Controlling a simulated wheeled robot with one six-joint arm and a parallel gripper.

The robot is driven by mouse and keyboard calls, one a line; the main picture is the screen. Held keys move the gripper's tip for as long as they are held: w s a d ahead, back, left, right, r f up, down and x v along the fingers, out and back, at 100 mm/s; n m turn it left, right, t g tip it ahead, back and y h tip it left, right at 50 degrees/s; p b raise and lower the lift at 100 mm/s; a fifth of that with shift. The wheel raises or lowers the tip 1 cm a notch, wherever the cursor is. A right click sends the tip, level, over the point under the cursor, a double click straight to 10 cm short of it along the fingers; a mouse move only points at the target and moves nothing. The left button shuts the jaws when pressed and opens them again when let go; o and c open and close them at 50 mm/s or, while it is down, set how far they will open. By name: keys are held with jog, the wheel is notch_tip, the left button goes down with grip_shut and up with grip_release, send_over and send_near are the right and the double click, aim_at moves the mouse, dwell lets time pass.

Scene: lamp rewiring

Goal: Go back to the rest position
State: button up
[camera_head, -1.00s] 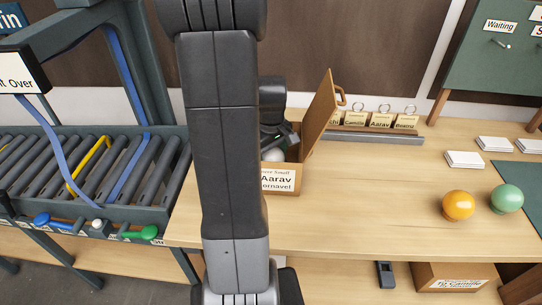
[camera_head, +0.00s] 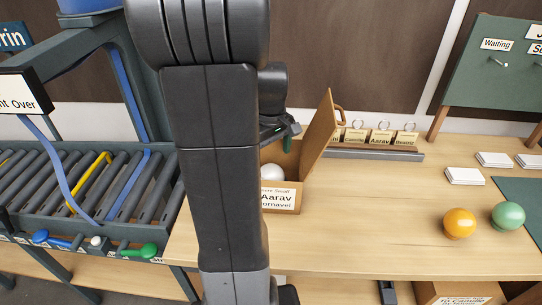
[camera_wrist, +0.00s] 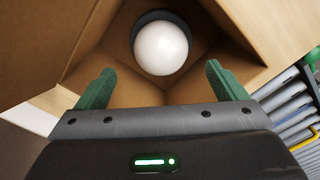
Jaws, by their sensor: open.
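My gripper (camera_wrist: 158,85) is open, its two green fingers spread apart with nothing between them. In the wrist view it points down into an open brown box, where a white ball (camera_wrist: 161,48) with a dark part around it lies inside. In the head view my gripper (camera_head: 283,134) is above the box (camera_head: 282,198), which has a label reading "Aarav". The white ball (camera_head: 272,173) shows inside the box, partly hidden by my arm. The box's lid (camera_head: 318,133) stands open on its right side.
A roller conveyor (camera_head: 95,190) with a frame stands at the left. On the table (camera_head: 370,210), an orange ball (camera_head: 459,223) and a green ball (camera_head: 508,215) sit at the right. A rack of name tags (camera_head: 375,150) stands behind. The table between box and balls is clear.

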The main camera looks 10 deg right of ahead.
aim_at(271, 166)
notch_tip(271, 166, down, 8)
jog(key=shift+f+b, duration=0.2)
jog(key=shift+b, duration=0.1)
jog(key=shift+s+f+b, duration=0.15)
jog(key=shift+f+b, duration=0.2)
jog(key=shift+s+a+r+p, duration=0.1)
jog(key=shift+r+p, duration=0.4)
jog(key=shift+r, duration=0.1)
jog(key=shift+w, duration=0.2)
